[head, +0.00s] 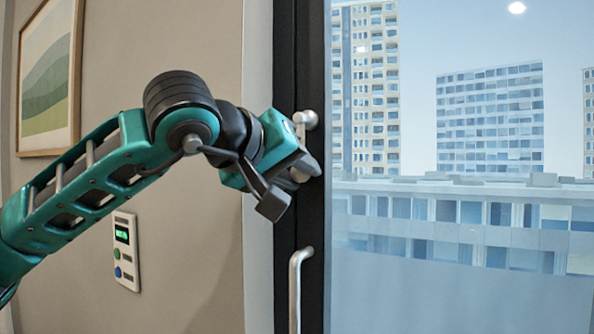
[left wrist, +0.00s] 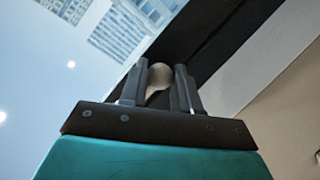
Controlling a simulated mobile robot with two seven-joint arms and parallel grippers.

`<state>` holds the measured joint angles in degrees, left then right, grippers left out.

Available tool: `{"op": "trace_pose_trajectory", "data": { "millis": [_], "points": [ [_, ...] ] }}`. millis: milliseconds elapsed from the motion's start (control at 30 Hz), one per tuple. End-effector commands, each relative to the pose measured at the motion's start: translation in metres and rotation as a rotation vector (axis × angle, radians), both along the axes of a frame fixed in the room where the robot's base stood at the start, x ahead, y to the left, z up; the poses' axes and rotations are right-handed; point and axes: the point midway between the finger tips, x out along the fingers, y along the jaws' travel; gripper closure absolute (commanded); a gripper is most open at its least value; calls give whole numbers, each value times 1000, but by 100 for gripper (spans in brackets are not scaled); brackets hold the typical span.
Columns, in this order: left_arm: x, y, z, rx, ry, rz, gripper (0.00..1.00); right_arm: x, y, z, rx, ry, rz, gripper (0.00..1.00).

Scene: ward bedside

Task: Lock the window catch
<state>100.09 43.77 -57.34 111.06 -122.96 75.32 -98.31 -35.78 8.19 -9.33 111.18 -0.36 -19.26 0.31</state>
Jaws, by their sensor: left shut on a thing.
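The window catch (head: 306,119) is a light metal fitting on the dark window frame (head: 285,215), right of centre in the head view. My left gripper (head: 306,168) is at the catch and partly hides it. In the left wrist view its two dark fingers (left wrist: 160,90) are shut on the rounded pale end of the catch (left wrist: 158,76), with the dark frame behind. How the rest of the catch sits behind my gripper is hidden. My right gripper is not in view.
A metal pull handle (head: 296,290) stands out from the frame below the catch. The window glass (head: 440,290) fills the right side, with buildings outside. A wall panel (head: 126,250) and a framed picture (head: 48,80) are on the left wall.

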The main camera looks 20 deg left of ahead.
Motion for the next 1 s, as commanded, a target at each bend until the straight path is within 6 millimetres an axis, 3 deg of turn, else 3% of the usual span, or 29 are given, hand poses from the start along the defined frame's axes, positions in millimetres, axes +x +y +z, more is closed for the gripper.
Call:
{"op": "trace_pose_trajectory", "data": {
  "millis": [100, 133, 367, 733, 1000],
  "points": [
    [2, 5, 5, -10, -9, 14, 100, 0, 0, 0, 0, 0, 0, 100],
    [2, 5, 5, -10, -9, 14, 66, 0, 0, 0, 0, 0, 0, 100],
    [1, 3, 4, -8, -8, 10, 44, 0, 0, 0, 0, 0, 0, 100],
    [-8, 4, 6, -5, -8, 5, 44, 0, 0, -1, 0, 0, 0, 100],
    [-57, 21, 22, -6, -12, 6, 44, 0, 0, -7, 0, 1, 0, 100]
  ]
}}
